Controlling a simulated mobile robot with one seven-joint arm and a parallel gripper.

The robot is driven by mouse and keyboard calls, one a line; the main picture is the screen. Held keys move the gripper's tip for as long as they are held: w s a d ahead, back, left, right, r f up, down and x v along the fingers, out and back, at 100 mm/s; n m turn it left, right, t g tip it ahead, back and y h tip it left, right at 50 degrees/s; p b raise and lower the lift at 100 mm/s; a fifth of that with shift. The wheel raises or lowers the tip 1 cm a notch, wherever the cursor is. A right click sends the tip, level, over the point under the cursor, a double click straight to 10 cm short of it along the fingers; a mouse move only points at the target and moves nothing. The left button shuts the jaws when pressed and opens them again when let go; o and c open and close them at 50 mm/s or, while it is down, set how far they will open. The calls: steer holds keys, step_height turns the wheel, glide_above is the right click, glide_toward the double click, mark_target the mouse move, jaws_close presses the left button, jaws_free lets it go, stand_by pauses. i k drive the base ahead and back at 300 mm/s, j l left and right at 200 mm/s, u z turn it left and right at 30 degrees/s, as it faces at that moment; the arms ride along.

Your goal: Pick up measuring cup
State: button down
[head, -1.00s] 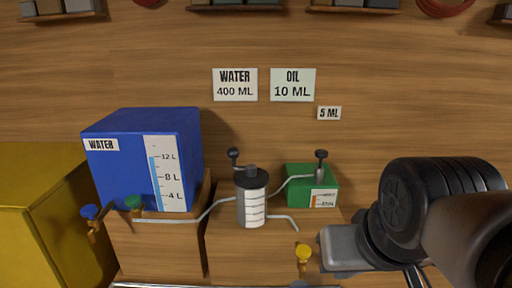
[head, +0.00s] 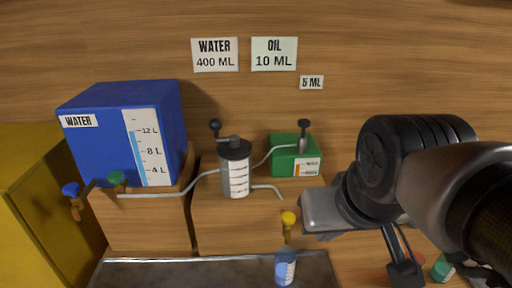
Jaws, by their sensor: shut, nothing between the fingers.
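A small blue container with a white marked band (head: 285,268), which looks like the measuring cup, stands at the right part of the dark metal tray (head: 170,270), below a yellow-handled tap (head: 289,218). My gripper (head: 405,273) hangs at the lower right, well to the right of the cup and apart from it. Its dark fingertips look closed together and hold nothing. The arm enters from the right edge.
A blue water tank (head: 100,145) stands left beside a yellow box (head: 35,210). A graduated cylinder (head: 235,172) and a green oil box (head: 285,160) stand on wooden blocks behind. A green-topped item (head: 441,267) is near my gripper.

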mark_target(285, 258)
steer(key=k, duration=0.35)
steer(key=k+z, duration=0.1)
steer(key=z, duration=0.25)
steer(key=k+z, duration=0.1)
steer(key=z, duration=0.25)
steer(key=k+l+z, duration=0.1)
steer(key=z, duration=0.3)
steer(key=i+l+z, duration=0.3)
steer(key=z, duration=0.15)
steer(key=i+l+z, duration=0.3)
steer(key=z, duration=0.15)
steer(key=i+l, duration=0.1)
steer(key=i, duration=0.15)
steer(key=i+l, duration=0.1)
steer(key=i, duration=0.2)
steer(key=u, duration=3.1)
steer(key=i+j+z, duration=0.15)
steer(key=j, duration=0.15)
steer(key=j+z, duration=0.15)
steer(key=j, duration=0.15)
steer(key=i+j+z, duration=0.2)
steer(key=j, duration=0.15)
steer(key=k+l, duration=0.05)
